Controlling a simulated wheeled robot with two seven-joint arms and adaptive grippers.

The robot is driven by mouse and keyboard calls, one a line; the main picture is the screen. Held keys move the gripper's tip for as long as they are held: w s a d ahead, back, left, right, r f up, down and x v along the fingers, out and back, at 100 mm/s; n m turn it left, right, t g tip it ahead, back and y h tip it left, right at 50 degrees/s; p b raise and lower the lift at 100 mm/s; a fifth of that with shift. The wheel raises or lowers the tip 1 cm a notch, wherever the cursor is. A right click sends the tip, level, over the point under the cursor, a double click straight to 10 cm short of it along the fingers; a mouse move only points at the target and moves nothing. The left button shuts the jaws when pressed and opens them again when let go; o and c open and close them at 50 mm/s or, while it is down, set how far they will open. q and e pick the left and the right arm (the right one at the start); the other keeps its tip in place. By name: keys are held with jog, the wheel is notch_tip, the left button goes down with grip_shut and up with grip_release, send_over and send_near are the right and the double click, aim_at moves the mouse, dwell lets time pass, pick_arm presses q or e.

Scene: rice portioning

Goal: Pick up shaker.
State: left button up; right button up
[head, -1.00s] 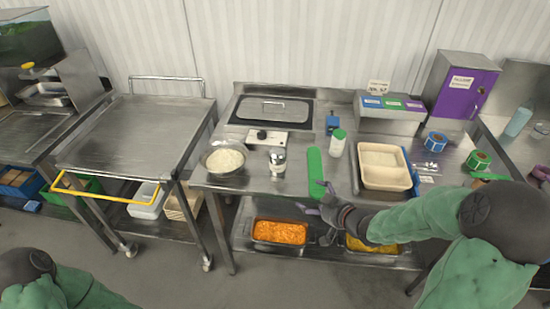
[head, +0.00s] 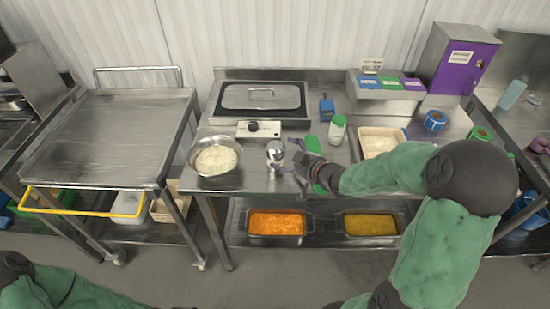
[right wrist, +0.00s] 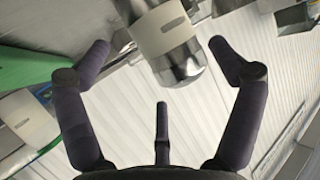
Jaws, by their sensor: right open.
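A silver metal shaker (head: 275,153) with a pale label stands on the steel worktable, right of the rice bowl. In the right wrist view the shaker (right wrist: 167,38) lies between the two fingertips, with a gap on both sides. My right gripper (head: 291,158) is open and empty, coming at the shaker from the right; its spread fingers also show in the right wrist view (right wrist: 160,48).
A metal bowl of rice (head: 217,160) stands left of the shaker, and a small scale (head: 259,129) behind it. A green-lidded bottle (head: 338,130) and a green board (head: 312,143) are to the right, near my right arm. A beige tray (head: 383,135) lies farther right.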

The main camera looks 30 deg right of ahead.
jog(key=b+x, duration=0.2)
jog(key=x, duration=0.2)
jog(key=shift+f, duration=0.25)
jog(key=shift+w+f, duration=0.1)
jog(key=shift+w, duration=0.35)
jog(key=c, duration=1)
